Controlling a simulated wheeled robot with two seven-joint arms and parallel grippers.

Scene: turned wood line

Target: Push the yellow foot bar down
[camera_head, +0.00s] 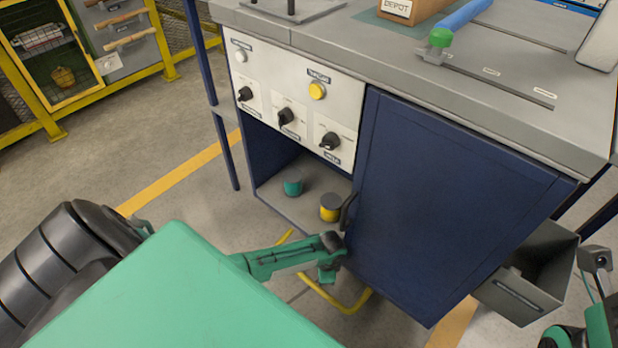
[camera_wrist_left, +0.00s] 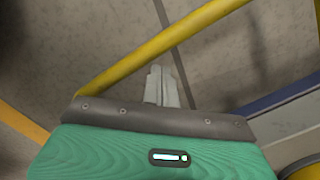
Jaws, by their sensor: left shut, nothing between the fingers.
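The yellow foot bar (camera_head: 343,308) is a bent tube low over the floor in front of the blue cabinet. My left arm hides its middle in the head view. In the left wrist view the bar (camera_wrist_left: 140,60) runs diagonally just past the fingertips of my left gripper (camera_wrist_left: 161,72). The fingers are together with nothing between them. I cannot tell whether they touch the bar. In the head view the left gripper (camera_head: 330,265) is over the bar, beside the cabinet door's lower corner. Part of my right arm shows at the right edge; its fingers cannot be made out.
The blue cabinet door (camera_head: 450,200) is close to the right of my left gripper. An open shelf (camera_head: 275,205) holds a green tin (camera_head: 293,183) and a yellow tin (camera_head: 330,210). A control panel (camera_head: 260,72) is above. A grey bin (camera_head: 530,288) hangs at right. Floor at left is clear.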

